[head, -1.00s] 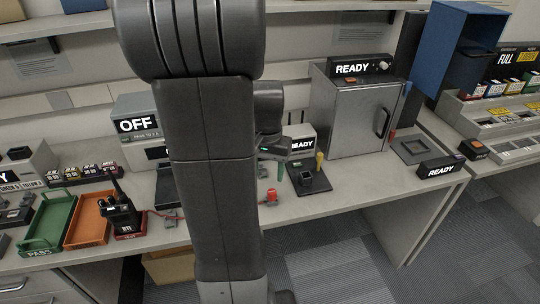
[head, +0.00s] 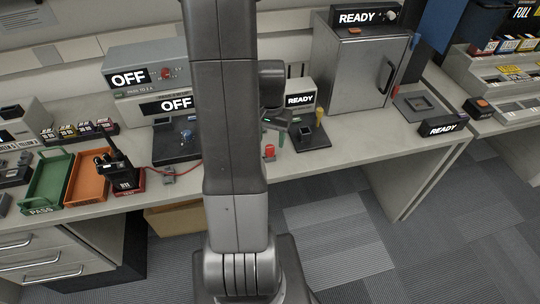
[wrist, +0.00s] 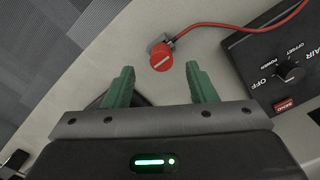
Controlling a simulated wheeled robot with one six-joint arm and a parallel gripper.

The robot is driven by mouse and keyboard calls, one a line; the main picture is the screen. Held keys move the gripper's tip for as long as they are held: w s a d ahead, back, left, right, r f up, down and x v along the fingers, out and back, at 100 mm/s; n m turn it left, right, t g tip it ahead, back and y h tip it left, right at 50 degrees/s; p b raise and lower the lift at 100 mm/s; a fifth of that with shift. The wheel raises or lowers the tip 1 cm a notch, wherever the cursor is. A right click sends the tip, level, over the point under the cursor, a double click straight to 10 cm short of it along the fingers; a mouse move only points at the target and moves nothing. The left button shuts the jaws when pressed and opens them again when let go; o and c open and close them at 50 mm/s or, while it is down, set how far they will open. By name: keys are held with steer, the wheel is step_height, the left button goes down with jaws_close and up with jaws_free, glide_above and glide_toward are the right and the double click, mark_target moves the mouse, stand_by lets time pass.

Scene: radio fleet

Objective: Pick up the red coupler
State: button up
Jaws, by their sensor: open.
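The red coupler (wrist: 161,61) shows in the wrist view as a round red cap with a pale slot, beside a small grey fitting (wrist: 155,42). It lies just beyond and between the green fingertips of my gripper (wrist: 160,68), which is open and empty. I cannot tell the height between fingers and coupler. In the head view the red coupler (head: 269,152) is a small red piece on the bench, right of my arm. My gripper (head: 281,138) is near it there, partly hidden by my arm.
A red cable (wrist: 235,26) runs from near the coupler across a black control box (wrist: 280,65) with a knob. In the head view a black READY stand (head: 310,135) is close on the right. A handheld radio (head: 118,165) and trays stand left.

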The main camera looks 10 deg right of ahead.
mark_target(270, 147)
steer(key=shift+w+f, duration=0.1)
steer(key=shift+f, duration=1.9)
jaws_close()
